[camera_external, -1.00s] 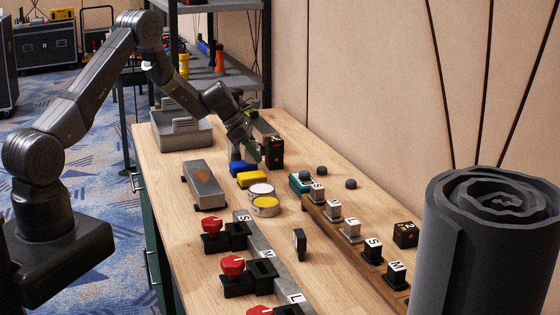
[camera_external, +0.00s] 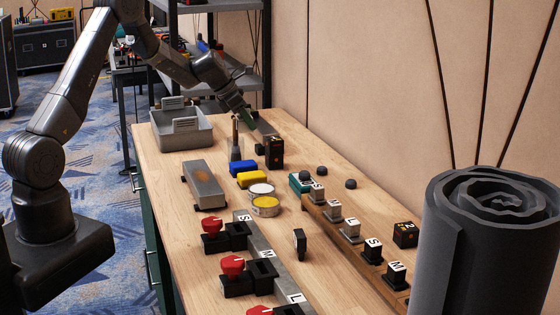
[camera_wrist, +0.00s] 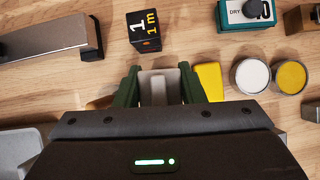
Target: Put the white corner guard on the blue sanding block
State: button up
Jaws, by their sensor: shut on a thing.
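My gripper (camera_external: 243,120) is raised above the bench, near its far end. In the wrist view its green fingers (camera_wrist: 165,88) are shut on a pale, whitish-grey piece with an upright edge, which looks like the white corner guard (camera_wrist: 158,86). The guard is hard to make out in the external view. The blue sanding block (camera_external: 242,167) lies on the bench below my gripper, apart from it, behind the yellow block (camera_external: 254,180). The wrist view shows the yellow block (camera_wrist: 209,80) beside the right finger, but not the blue block.
An upright thing with a tan top (camera_external: 235,130) stands just behind the blue block. A black numbered block (camera_external: 275,153), two round tins (camera_external: 264,206), a metal-topped block (camera_external: 205,185) and a grey tray (camera_external: 182,141) stand around. Bare wood lies in front of the tray.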

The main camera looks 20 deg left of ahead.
jog(key=shift+s+a+f+n, duration=0.15)
jog(key=shift+s+a+n, duration=0.1)
jog(key=shift+n, duration=0.15)
notch_tip(320, 180, down, 10)
jog(key=shift+r+b, duration=0.15)
jog(key=shift+b, duration=0.25)
jog(key=shift+f, duration=0.2)
jog(key=o, duration=1)
jog(key=shift+o, duration=0.2)
jog(key=shift+a+r, duration=0.15)
jog(key=shift+r, duration=0.3)
jog(key=v, duration=1.1)
jog(key=shift+s+r, duration=0.15)
jog(key=shift+s, duration=0.25)
